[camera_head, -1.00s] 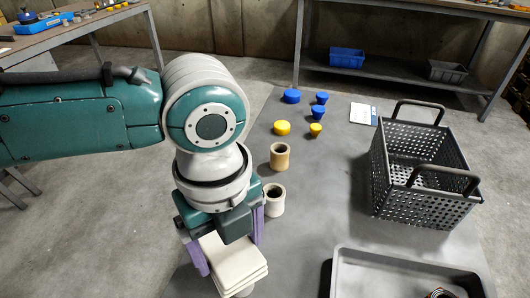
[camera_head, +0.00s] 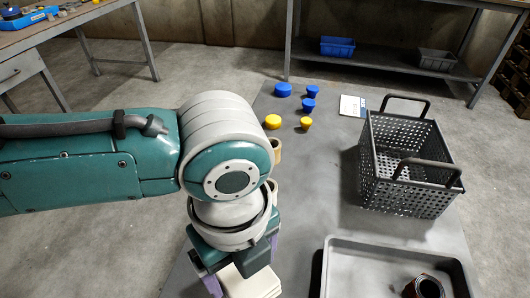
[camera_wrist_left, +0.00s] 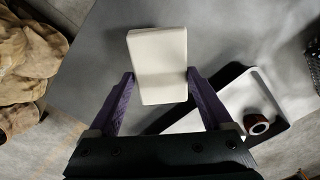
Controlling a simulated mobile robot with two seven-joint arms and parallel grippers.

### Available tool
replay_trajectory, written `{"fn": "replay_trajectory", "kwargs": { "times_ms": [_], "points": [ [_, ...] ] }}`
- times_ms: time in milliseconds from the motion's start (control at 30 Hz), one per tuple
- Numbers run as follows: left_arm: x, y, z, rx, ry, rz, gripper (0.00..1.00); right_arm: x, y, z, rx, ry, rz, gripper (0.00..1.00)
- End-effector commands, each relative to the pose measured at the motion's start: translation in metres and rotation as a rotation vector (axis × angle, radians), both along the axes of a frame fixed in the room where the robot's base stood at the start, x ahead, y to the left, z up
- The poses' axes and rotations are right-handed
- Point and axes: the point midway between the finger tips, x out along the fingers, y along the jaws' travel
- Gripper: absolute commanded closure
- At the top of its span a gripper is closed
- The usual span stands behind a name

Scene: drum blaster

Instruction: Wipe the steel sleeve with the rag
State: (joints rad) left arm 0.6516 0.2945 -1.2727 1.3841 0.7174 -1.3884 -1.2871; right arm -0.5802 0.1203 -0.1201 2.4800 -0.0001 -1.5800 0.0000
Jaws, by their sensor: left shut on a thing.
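My left gripper (camera_head: 240,284) is shut on a folded off-white rag (camera_head: 250,284), which looks like a thick pad. In the left wrist view the rag (camera_wrist_left: 158,62) sits between the two purple fingers of the gripper (camera_wrist_left: 160,76). A dark, hollow cylinder with a reddish-brown rim, apparently the steel sleeve (camera_head: 426,287), is in the grey tray (camera_head: 338,262) at the lower right, cut by the picture's edge. It also shows in the left wrist view (camera_wrist_left: 256,124), to the right of the gripper. The rag is apart from it. My right gripper is not in view.
A black perforated basket (camera_head: 408,165) with two raised handles stands behind the tray. Two tan hollow cylinders (camera_head: 277,148) are mostly hidden behind my left arm. Blue (camera_head: 283,89) and yellow (camera_head: 272,121) pieces and a white card (camera_head: 352,106) lie farther back on the grey table.

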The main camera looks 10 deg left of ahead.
Motion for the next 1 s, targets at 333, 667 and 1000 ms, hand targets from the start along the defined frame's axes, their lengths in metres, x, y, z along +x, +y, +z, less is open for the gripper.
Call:
{"fn": "replay_trajectory", "kwargs": {
  "times_ms": [333, 667, 1000],
  "points": [
    [0.015, 0.017, -0.001, 0.003, -0.001, 0.004, 0.61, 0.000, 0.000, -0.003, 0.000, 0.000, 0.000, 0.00],
    [0.030, 0.032, -0.001, 0.002, -0.002, 0.002, 0.61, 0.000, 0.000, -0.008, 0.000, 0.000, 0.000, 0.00],
    [0.031, 0.033, 0.000, 0.001, -0.001, 0.000, 0.61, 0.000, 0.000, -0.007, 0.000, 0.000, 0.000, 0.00]
  ]
}}
